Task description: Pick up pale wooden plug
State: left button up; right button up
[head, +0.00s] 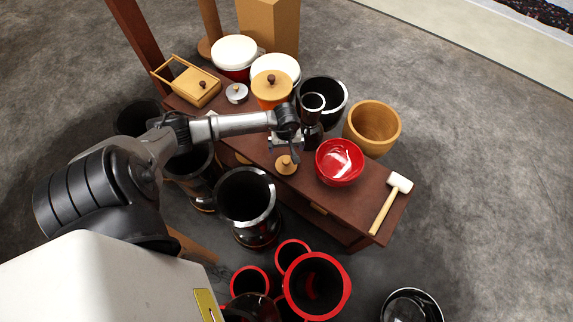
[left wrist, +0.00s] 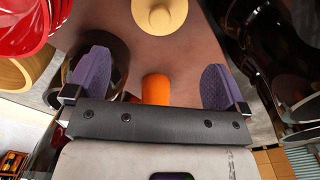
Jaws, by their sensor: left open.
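The pale wooden plug (head: 286,165) is a small round disc with a knob on top. It lies on the dark red-brown table between the gripper and the red bowl. In the left wrist view the plug (left wrist: 159,14) shows at the top edge, partly cut off, beyond the fingertips. My left gripper (head: 285,146) is close to the plug, above the table. In the left wrist view my left gripper (left wrist: 152,82) has its purple finger pads wide apart, with nothing held. My right gripper is in neither view.
A dark goblet drum (head: 312,120) is close beside the gripper. Lidded drums and a wooden box (head: 196,89) are behind. An orange cylinder (left wrist: 155,90) shows between the fingers.

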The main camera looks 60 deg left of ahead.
aim_at(286, 165)
pick_arm(q)
jog(key=shift+m, duration=0.4)
notch_tip(286, 165, down, 9)
jog(key=b, duration=0.3)
jog(key=shift+r, duration=0.2)
jog(key=f, duration=0.1)
jog(key=f+b, duration=0.1)
jog(key=f, duration=0.1)
jog(key=f+b, duration=0.1)
jog(key=f, duration=0.1)
jog(key=shift+s+d, duration=0.1)
jog(key=shift+d, duration=0.2)
jog(key=shift+a+f, duration=0.1)
jog(key=c, duration=0.6)
